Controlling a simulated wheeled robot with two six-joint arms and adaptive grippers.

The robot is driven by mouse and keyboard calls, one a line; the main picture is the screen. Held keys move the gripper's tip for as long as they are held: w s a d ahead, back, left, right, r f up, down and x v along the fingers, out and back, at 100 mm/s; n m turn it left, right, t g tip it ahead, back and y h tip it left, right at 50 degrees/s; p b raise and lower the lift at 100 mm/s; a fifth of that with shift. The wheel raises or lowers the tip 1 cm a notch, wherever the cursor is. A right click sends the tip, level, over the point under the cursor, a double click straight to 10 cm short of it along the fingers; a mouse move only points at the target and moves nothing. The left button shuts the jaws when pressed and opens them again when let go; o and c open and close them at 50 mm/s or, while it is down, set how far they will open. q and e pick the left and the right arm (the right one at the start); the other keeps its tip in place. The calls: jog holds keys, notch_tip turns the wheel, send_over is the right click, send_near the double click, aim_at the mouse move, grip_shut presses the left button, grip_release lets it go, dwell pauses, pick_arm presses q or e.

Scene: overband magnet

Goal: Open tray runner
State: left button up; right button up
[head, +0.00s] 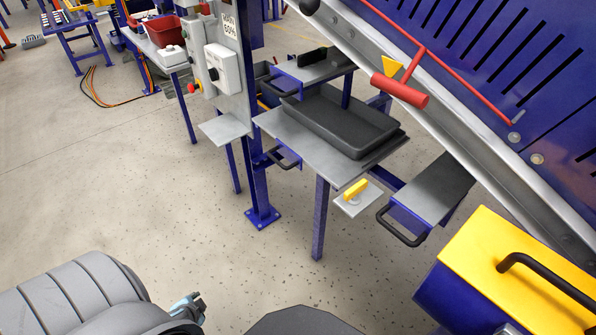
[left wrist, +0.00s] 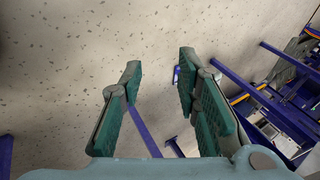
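A dark tray (head: 345,118) rests on a grey plate (head: 285,133) on a blue frame in the middle of the head view. Black handles sit on the frame: one below the plate (head: 284,159), one at the upper left (head: 279,86), and one on a lower grey shelf (head: 402,228) at the right. I cannot tell which part is the tray runner. My left gripper (left wrist: 158,75) is open and empty over bare floor. In the head view, only a bit of it shows at the bottom left, well away from the frame. My right gripper is not in view.
A small plate with a yellow handle (head: 355,189) sits below the tray's front edge. A blue post (head: 262,180) and leg (head: 320,220) stand at the frame. A yellow box with a black handle (head: 520,270) is at the lower right.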

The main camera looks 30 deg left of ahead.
pick_arm(q)
jog(key=w+a+r+m+t+y+b, duration=0.25)
jog(key=w+a+r+t+b, duration=0.2)
jog(key=w+a, duration=0.5)
jog(key=m+t+h+b, duration=0.6)
jog(key=m+t+b, duration=0.4)
jog(key=t+b, duration=0.15)
send_near(278, 162)
jog(key=shift+y, duration=0.25)
jog(key=b+x, duration=0.2)
jog(key=x, duration=0.3)
jog(key=shift+f+b, duration=0.1)
jog(key=shift+b, duration=0.2)
jog(key=shift+f+p+x, duration=0.2)
jog(key=shift+p+x, duration=1.05)
jog(key=shift+x, duration=1.55)
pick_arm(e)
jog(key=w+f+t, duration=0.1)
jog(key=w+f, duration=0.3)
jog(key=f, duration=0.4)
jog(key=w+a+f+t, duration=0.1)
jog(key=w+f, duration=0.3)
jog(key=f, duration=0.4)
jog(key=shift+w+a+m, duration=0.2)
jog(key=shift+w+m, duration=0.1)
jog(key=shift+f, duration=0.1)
